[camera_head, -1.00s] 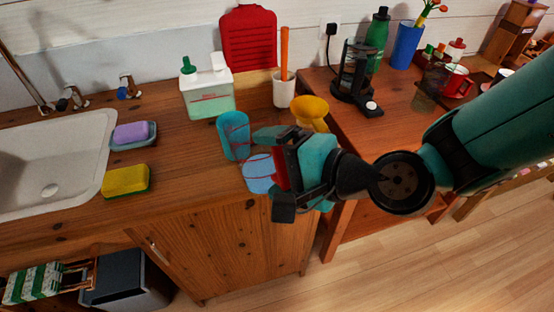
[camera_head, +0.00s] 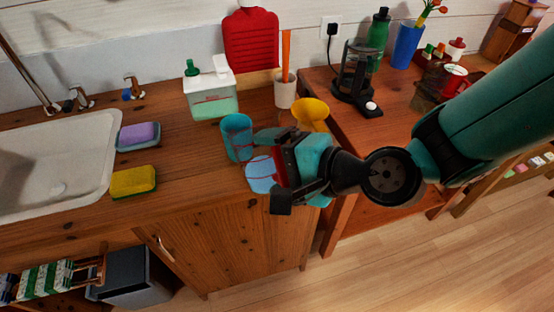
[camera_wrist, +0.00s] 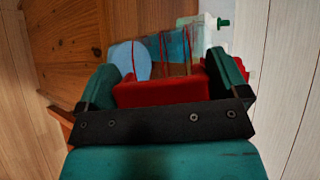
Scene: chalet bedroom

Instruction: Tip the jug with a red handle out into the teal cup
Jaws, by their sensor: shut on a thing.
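The jug (camera_head: 261,174) is clear with a light blue inside and red lines. Its red handle (camera_wrist: 165,90) is between the jaws of my gripper (camera_wrist: 165,85), which is shut on it. In the head view my gripper (camera_head: 277,160) hides most of the handle. The jug is held near the counter's front edge, and looks tilted, with its body toward the left. The teal cup (camera_head: 237,138) stands upright on the counter, just behind and left of the jug. In the wrist view the cup lies beyond the jug and is partly seen through it. I cannot tell whether they touch.
A yellow funnel-like cup (camera_head: 311,114) stands close behind my gripper. A soap bottle (camera_head: 211,97) and a white holder (camera_head: 285,92) stand behind the teal cup. A yellow sponge (camera_head: 133,181) and the sink (camera_head: 60,165) are to the left. The counter between sponge and cup is clear.

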